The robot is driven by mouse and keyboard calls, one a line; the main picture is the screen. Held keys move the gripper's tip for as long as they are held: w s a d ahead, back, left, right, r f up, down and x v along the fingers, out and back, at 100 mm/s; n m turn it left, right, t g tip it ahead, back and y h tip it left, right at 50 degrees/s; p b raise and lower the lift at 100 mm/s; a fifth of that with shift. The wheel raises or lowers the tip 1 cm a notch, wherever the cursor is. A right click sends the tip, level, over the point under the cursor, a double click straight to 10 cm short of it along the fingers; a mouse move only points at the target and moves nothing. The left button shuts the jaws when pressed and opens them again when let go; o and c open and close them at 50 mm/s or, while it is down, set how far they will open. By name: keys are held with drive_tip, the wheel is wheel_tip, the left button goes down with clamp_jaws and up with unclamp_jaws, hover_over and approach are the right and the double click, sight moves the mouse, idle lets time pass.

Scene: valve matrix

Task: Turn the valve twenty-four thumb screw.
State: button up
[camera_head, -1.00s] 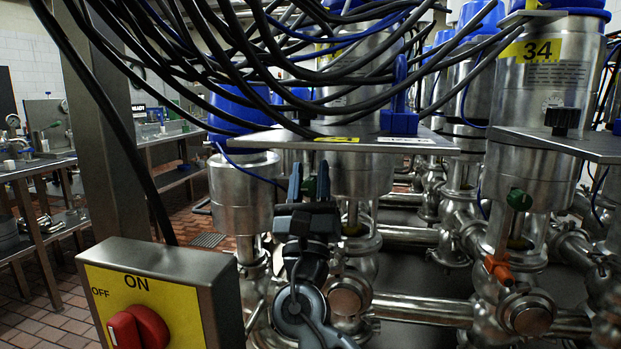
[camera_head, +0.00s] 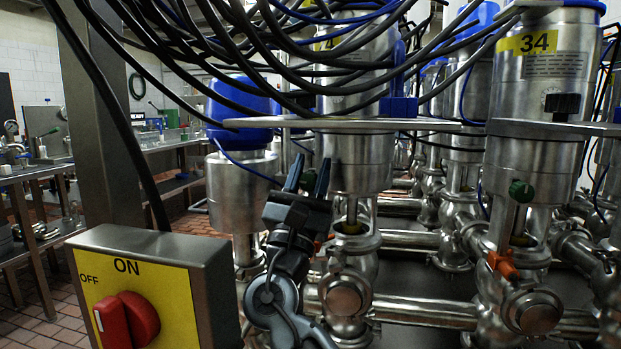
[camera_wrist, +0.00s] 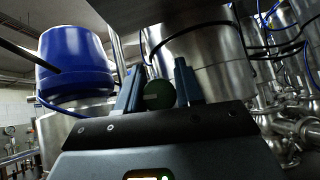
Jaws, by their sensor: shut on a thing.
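The dark green thumb screw (camera_wrist: 158,95) sits low on the front of a steel valve body in the wrist view. My gripper (camera_wrist: 159,86) has one blue-grey finger on each side of it and is shut on it. In the head view my gripper (camera_head: 308,176) points up, leaning a little right, in front of the steel valve (camera_head: 357,160) under the flat metal plate. The yellow label (camera_head: 322,42) above is mostly covered by cables, with only a "4" showing.
A metal plate (camera_head: 400,124) and black cables (camera_head: 250,50) hang above my gripper. A switch box (camera_head: 155,285) stands at the front left. Valve 34 (camera_head: 535,90), with its own green screw (camera_head: 521,191), stands right. Steel pipes (camera_head: 425,310) run low behind.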

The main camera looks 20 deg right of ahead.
drive_tip(key=o, duration=1)
drive_tip(key=shift+n, duration=0.3)
